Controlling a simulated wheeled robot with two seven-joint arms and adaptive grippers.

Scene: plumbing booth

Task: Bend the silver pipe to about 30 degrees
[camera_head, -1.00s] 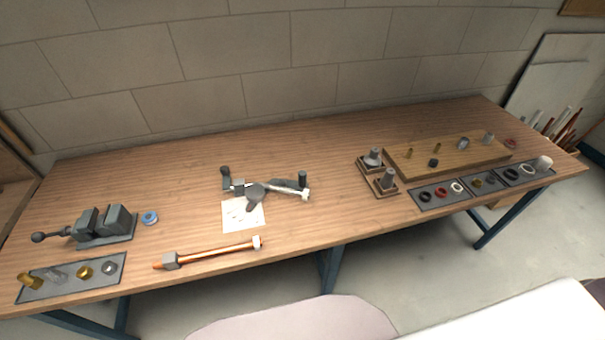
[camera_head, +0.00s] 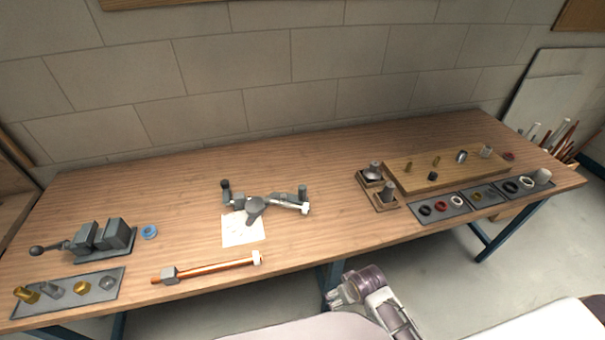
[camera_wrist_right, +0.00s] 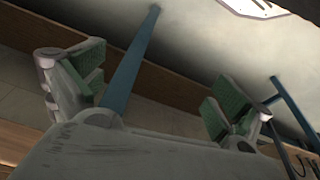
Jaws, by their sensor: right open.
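A dark grey pipe bender (camera_head: 255,207) with two upright handles lies on the middle of the table. The silver pipe (camera_head: 287,204) appears to lie across it, with a white piece at its right end; its bend is too small to judge. My right gripper (camera_head: 343,294) is in front of the table's front edge, below and to the right of the bender and apart from it. In the right wrist view, my right gripper (camera_wrist_right: 155,92) is open with nothing between its green pads. My left gripper is not in view.
A paper sheet (camera_head: 243,230) lies beneath the bender. A copper pipe (camera_head: 218,269) lies near the front edge. A vise (camera_head: 103,241) and grey parts tray (camera_head: 98,296) are at left. A wooden board (camera_head: 440,172) with fittings is at right. The table behind the bender is clear.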

